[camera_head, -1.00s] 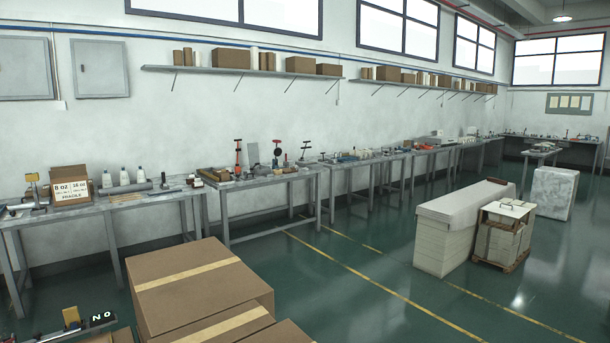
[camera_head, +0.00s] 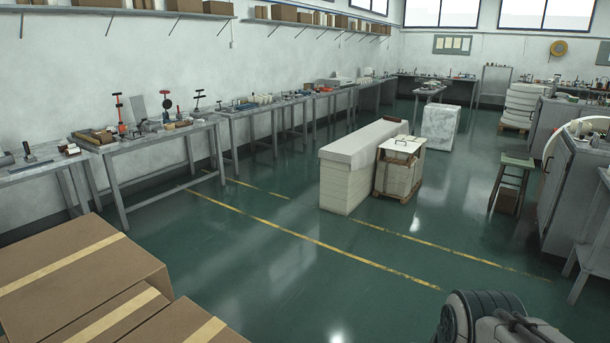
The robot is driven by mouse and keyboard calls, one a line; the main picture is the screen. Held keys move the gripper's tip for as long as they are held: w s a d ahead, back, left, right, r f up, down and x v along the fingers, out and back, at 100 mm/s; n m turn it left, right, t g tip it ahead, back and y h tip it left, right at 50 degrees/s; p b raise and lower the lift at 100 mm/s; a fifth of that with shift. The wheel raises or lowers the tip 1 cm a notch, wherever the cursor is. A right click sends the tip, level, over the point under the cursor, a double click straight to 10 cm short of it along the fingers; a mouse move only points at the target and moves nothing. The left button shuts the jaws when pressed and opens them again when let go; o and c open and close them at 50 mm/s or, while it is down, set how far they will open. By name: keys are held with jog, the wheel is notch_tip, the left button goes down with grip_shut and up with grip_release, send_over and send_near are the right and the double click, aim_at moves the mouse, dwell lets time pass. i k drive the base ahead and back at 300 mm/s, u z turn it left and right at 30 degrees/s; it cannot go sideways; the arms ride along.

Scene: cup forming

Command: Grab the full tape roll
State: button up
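Small items on the workbenches are too small to tell apart. The nearest full bench (camera_head: 165,131) along the left wall holds small tools, some with red and black parts, and a tray-like brown box. My gripper is not in view.
Large taped cardboard boxes (camera_head: 75,262) fill the lower left. A long pale block stack (camera_head: 345,185) and a stack on a pallet (camera_head: 400,172) stand mid-floor. A stool (camera_head: 515,162) and grey cabinet (camera_head: 575,190) stand right. Green floor (camera_head: 270,255) between is open.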

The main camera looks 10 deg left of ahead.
aim_at(166, 127)
jog(key=z, duration=0.1)
jog(key=i, duration=5.15)
jog(key=u, duration=0.75)
jog(key=i, duration=1.9)
jog(key=u, duration=1.35)
jog(key=i, duration=1.6)
jog(key=u, duration=0.55)
jog(key=i, duration=2.8)
jog(key=u, duration=0.15)
